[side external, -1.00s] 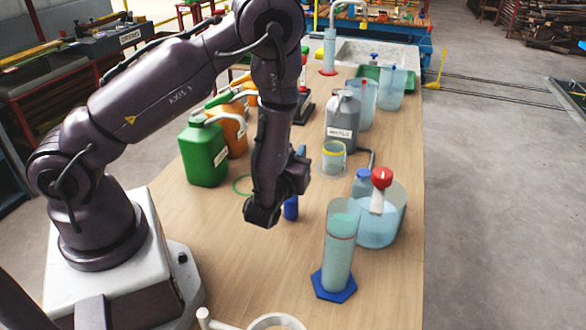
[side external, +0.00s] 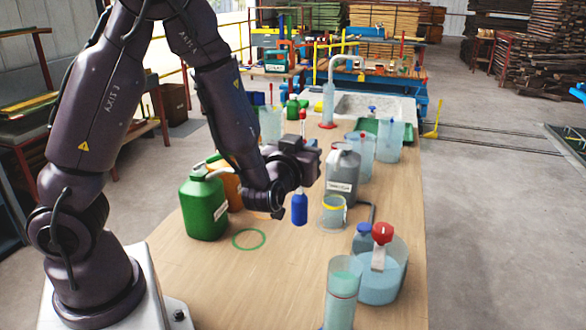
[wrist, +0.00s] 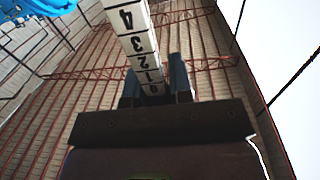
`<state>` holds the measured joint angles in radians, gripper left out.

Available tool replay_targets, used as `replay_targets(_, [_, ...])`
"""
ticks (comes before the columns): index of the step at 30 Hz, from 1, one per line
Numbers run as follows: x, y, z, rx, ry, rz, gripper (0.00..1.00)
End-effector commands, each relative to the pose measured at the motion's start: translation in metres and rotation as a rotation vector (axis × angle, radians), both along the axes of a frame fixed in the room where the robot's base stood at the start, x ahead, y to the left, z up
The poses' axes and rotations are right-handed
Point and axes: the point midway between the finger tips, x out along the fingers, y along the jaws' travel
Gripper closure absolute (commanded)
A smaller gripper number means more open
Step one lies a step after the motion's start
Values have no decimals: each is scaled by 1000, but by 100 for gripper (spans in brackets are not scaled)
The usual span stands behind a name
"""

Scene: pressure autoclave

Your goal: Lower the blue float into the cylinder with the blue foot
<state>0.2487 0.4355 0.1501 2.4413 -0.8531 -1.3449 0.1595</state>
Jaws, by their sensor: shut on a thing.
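The blue float (side external: 299,210) hangs upright below my gripper (side external: 302,178), clear of the table, its pale stem rising past the gripper to a red tip. In the wrist view my gripper (wrist: 155,84) is shut on the white stem (wrist: 135,30), which carries black numbers. The cylinder with the blue foot (side external: 341,298) stands upright at the front, holding pale blue liquid with a red ring around it. Its foot is cut off by the lower picture edge. The float is behind the cylinder and to its left, apart from it.
A beaker with a red-knobbed clip (side external: 381,270) stands right beside the cylinder. A small yellow-rimmed beaker (side external: 333,212) and a grey jug (side external: 343,175) are close to the float. A green jerrycan (side external: 204,205) stands left. A green ring (side external: 249,239) lies on open table.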

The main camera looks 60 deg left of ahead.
Motion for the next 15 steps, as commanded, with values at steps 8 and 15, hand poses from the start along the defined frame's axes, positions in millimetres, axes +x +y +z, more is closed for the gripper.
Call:
replay_targets(8, [55,-45,69,2,-10,-420,100])
replay_targets(15, [70,-89,111,3,-5,-766,100])
